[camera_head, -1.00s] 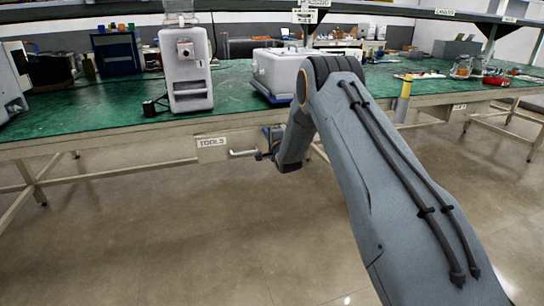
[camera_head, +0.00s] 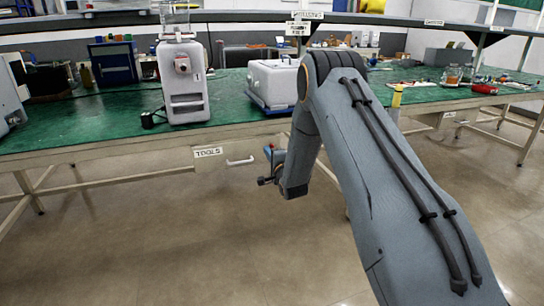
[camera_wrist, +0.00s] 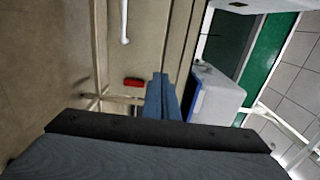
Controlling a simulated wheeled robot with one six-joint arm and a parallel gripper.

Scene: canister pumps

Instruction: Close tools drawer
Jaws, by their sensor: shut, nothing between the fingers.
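The tools drawer sits under the green-topped bench, with a white "TOOLS" label (camera_head: 208,152) on its front. Its white bar handle (camera_head: 240,161) is right of the label. The drawer front looks about level with the bench apron; I cannot tell if a small gap is left. My gripper (camera_head: 265,166) is just right of the handle in the head view, apart from it and partly hidden by my wrist. In the wrist view my gripper's blue fingers (camera_wrist: 160,88) are shut and empty. The white handle (camera_wrist: 124,22) shows there at the top, clear of the fingers.
On the bench (camera_head: 90,125) stand a white canister pump (camera_head: 184,85) and a white box-shaped unit (camera_head: 272,80). A yellow post (camera_head: 396,100) is to the right. A bench leg (camera_head: 28,190) stands left. The floor in front is clear.

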